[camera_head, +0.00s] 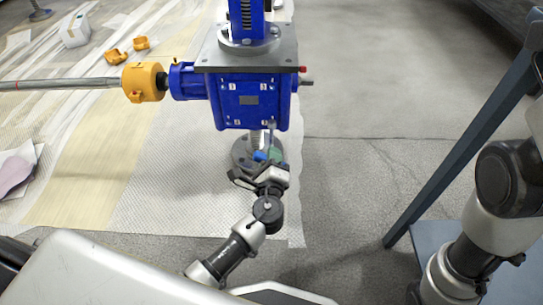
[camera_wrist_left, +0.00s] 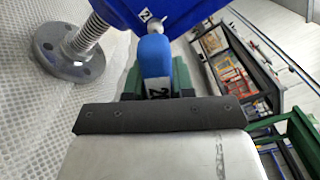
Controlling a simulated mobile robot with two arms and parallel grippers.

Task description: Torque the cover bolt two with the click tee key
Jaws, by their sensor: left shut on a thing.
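My left gripper (camera_head: 267,168) is shut on the click tee key, just below the blue screw jack housing (camera_head: 249,112). In the left wrist view the key (camera_wrist_left: 155,62) shows a blue body with a label reading 2, green parts beside it, and a silver end pointing up at the housing. That end is close to a small white tag marked 2 (camera_wrist_left: 145,15); I cannot tell whether it sits on the bolt. In the head view the key (camera_head: 260,156) is mostly hidden by the gripper. Small numbered white tags mark the housing's front face. My right gripper is out of view.
A steel screw with a round flange (camera_wrist_left: 75,62) stands under the housing, left of the key. An orange coupling (camera_head: 143,82) and long shaft run left. Orange pieces (camera_head: 115,56) and a white box (camera_head: 74,32) lie at the back left. A blue-grey frame post (camera_head: 460,145) stands right.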

